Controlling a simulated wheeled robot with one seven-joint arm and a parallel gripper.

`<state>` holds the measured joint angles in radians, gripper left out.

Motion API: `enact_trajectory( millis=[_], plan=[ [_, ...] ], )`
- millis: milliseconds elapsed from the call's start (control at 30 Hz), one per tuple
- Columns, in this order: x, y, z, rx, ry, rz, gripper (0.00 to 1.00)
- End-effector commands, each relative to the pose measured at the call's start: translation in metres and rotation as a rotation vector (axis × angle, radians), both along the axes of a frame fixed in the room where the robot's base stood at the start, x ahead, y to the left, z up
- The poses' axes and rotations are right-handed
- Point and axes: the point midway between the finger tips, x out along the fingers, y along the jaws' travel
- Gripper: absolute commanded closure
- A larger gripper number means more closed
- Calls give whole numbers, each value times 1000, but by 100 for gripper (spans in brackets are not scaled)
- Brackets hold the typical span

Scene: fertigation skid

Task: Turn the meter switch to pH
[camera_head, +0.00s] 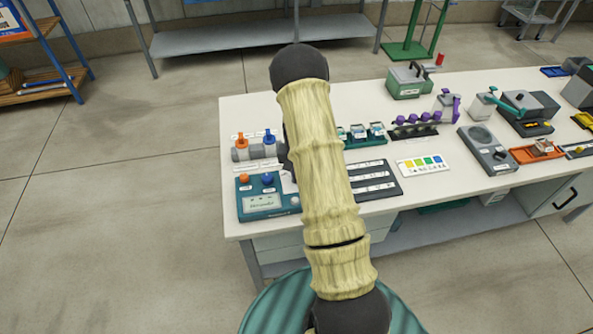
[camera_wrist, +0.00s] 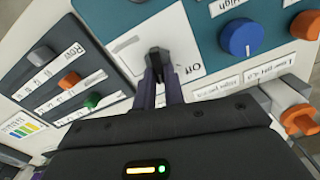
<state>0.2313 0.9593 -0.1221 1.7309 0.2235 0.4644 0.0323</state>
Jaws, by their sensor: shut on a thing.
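The teal meter (camera_head: 254,190) sits at the near left corner of the white bench; my arm covers its right side. In the wrist view the meter (camera_wrist: 206,42) fills the top middle. Its white switch plate (camera_wrist: 128,44) carries the word "Off" to the right of a black switch (camera_wrist: 155,52). My gripper (camera_wrist: 158,68) is shut on this switch, with its dark fingers reaching up from below. The switch's pointing direction and any pH mark are hidden or unreadable.
A blue knob (camera_wrist: 241,38) and an orange knob (camera_wrist: 306,25) are on the meter beside the switch. Orange and blue valves (camera_head: 256,146) stand just behind it. A dark slider panel (camera_head: 376,180) lies to its right. More instruments fill the bench's right side.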

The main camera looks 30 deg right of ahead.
Motion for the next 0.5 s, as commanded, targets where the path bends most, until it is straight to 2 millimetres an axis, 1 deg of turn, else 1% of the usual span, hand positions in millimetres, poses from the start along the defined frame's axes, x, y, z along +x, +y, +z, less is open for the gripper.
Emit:
enact_trajectory(
  millis=[367,400,467,500],
  plan=[
    [0,0,0,1,0,-9,100],
    [0,0,0,1,0,-8,87],
    [0,0,0,1,0,-8,75],
    [0,0,0,1,0,-8,68]
  ],
)
